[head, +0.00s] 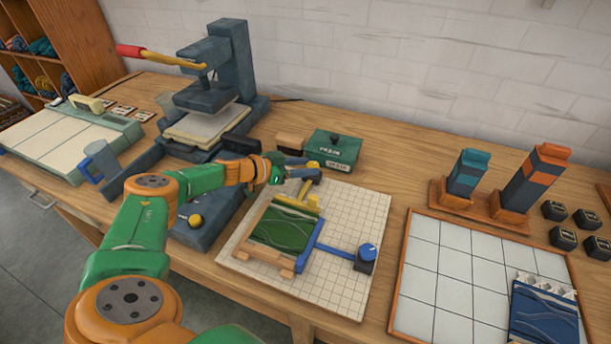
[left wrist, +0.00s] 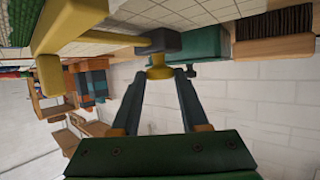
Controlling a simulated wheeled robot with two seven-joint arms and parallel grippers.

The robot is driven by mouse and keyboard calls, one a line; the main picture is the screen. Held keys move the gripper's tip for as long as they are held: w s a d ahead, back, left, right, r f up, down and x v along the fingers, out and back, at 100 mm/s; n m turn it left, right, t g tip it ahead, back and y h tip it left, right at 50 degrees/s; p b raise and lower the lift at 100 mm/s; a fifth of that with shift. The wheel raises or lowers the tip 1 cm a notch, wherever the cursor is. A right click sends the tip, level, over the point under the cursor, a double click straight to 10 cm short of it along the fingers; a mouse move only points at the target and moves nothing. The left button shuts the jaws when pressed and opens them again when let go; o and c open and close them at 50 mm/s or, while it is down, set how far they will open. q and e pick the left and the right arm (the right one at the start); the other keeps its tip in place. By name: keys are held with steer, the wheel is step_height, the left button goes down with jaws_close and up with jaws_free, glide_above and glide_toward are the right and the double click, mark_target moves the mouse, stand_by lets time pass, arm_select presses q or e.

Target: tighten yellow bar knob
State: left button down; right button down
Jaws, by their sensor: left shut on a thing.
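In the left wrist view, the yellow knob (left wrist: 159,70) sits between the fingertips of my left gripper (left wrist: 158,76), beside the dark block (left wrist: 158,41). The gripper is shut on the knob. The yellow bar (left wrist: 90,36) runs left from the block. My right gripper is not in view.
The frame stands on a gridded board (head: 345,210). A blue bar (head: 336,251) with a blue knob (head: 368,250) lies at its right. A green box (head: 333,150) stands just behind the gripper. A dark press (head: 222,75) stands behind left.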

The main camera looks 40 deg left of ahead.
arm_select(q)
steer(key=shift+w+a+m+g+h+b, duration=0.1)
steer(key=shift+m+g+h+b, duration=0.2)
steer(key=shift+m+h+b, duration=0.2)
steer(key=shift+r, duration=0.1)
steer(key=c, duration=0.7)
jaws_free()
steer(key=shift+o, duration=1.3)
steer(key=shift+w, duration=0.15)
